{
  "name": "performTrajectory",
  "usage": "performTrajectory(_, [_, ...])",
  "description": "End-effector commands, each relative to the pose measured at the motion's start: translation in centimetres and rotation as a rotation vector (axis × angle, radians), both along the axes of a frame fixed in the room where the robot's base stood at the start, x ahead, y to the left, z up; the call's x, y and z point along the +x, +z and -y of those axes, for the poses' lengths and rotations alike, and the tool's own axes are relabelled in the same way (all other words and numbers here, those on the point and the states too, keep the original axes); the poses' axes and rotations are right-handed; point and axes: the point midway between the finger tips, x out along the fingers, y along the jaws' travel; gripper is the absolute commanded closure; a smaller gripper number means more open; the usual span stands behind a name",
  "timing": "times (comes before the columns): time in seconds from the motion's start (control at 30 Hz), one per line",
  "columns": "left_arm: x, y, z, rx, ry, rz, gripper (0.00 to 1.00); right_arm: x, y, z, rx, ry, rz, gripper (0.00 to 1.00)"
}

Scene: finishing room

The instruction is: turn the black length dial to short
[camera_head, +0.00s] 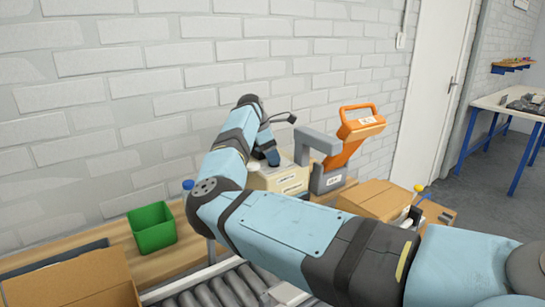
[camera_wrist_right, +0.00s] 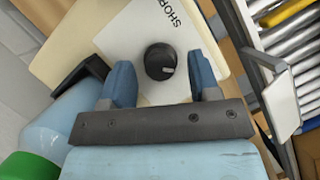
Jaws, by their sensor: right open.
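The black length dial (camera_wrist_right: 160,61) sits on a white plate (camera_wrist_right: 130,40) of a cream machine (camera_wrist_right: 80,45) in the right wrist view. Its pale pointer mark faces the lower right of the picture. Part of a label reading "SHOR" shows above it. My right gripper (camera_wrist_right: 159,66) is open, with one blue finger on each side of the dial and a visible gap to both. In the head view the cream machine (camera_head: 284,181) stands on the bench, and my right arm hides the dial. My left gripper is not in view.
A grey and orange device (camera_head: 330,178) stands right of the machine. A green bin (camera_head: 152,227) is at left on the wooden bench. Cardboard boxes (camera_head: 75,280) and a roller conveyor (camera_head: 215,292) are in front. A brick wall is close behind.

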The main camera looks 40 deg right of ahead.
Motion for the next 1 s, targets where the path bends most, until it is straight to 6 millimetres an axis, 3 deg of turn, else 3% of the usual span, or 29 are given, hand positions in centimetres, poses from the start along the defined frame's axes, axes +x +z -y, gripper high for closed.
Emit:
performTrajectory(0.37, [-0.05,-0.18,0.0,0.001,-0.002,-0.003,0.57,-0.14,-0.47,0.17,0.001,0.0,0.001,0.46])
performTrajectory(0.57, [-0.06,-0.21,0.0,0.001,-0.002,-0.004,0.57,-0.14,-0.45,0.16,0.001,0.0,0.001,0.92])
performTrajectory(1.0, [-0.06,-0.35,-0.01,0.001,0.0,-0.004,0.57,-0.18,-0.49,0.13,0.0,0.072,0.001,0.93])
